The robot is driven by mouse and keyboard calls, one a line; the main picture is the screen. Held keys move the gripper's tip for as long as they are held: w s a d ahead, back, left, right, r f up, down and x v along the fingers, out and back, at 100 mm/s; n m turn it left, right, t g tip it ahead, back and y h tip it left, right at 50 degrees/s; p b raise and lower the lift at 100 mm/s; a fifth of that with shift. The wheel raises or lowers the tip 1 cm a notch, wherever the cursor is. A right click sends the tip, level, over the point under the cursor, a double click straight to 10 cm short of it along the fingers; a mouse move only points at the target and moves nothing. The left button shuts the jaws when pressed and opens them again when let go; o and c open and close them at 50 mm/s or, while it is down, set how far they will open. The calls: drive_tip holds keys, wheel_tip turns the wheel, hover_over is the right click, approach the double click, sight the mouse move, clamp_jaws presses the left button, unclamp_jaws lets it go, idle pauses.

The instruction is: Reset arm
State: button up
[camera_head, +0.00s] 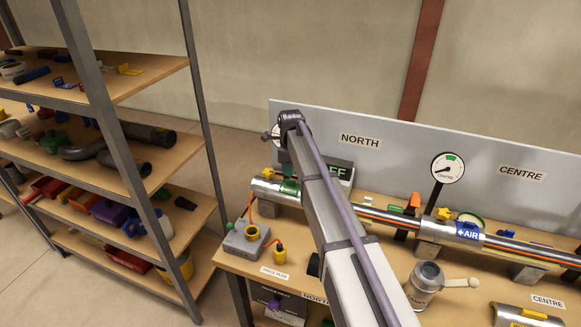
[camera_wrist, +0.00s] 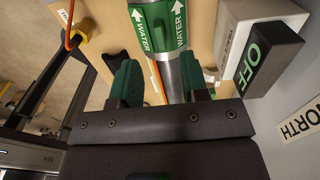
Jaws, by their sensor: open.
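My gripper (camera_wrist: 160,84) shows in the wrist view with its two green-padded fingers apart and nothing held between them. A silver pipe (camera_wrist: 172,76) with a green WATER sleeve (camera_wrist: 158,25) runs up the picture between and beyond the fingers. I cannot tell how far above the pipe the fingers are. In the head view, my arm (camera_head: 325,205) reaches from the bottom to the back panel, and its end is hidden behind its own links. The pipe's left end (camera_head: 266,186) and green sleeve (camera_head: 290,187) show left of the arm.
A dark OFF sign box (camera_wrist: 268,58) stands close right of the gripper. The back panel (camera_head: 400,150) rises behind. A loaded shelf rack (camera_head: 110,130) stands left. A pot (camera_head: 424,284) is right of my arm.

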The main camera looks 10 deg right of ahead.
sight(290, 180)
wheel_tip(290, 180, up, 5)
drive_tip(key=p, duration=0.2)
drive_tip(key=shift+f+p, duration=0.2)
drive_tip(key=shift+p, duration=0.1)
drive_tip(key=s+f+n+b, duration=0.3)
drive_tip(key=s+n, duration=0.9)
drive_tip(key=s, duration=0.5)
drive_tip(key=s+f+n+b, duration=0.3)
drive_tip(key=s+n, duration=0.9)
drive_tip(key=s, duration=0.5)
drive_tip(key=shift+d, duration=0.1)
drive_tip(key=shift+c, duration=0.2)
